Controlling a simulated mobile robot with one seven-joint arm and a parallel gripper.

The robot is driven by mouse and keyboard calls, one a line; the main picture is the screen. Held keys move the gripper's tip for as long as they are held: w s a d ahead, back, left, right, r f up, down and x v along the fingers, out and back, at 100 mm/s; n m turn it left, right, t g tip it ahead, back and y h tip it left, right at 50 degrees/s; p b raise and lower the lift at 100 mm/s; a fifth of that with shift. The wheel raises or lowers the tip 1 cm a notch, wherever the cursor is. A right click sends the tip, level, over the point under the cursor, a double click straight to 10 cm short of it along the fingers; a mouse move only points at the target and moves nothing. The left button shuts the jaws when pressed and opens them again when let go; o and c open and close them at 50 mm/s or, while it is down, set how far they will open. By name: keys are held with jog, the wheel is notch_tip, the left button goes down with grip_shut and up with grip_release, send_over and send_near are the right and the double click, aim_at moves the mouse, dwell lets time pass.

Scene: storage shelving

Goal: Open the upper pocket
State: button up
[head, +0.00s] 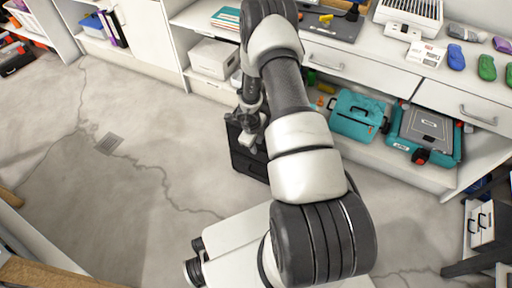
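My arm reaches from the bottom centre up and over to a black case-like object (247,163) on the floor in front of the shelving. My gripper (248,140) points down at the top of this black object, partly beside my arm. Its fingers are small and dark against the black surface, so I cannot tell whether they are open or touch it. My arm hides the right side of the black object. No pocket can be made out clearly on it.
A teal case (357,114) and a teal and grey case (425,134) sit on the low shelf at right. A white box (214,58) is on the shelf behind. Closed drawers (340,64) are above. Cracked floor (110,200) at left is clear. A small drawer unit (482,222) stands at right.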

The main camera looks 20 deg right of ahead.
jog(key=shift+f, duration=0.35)
grip_shut()
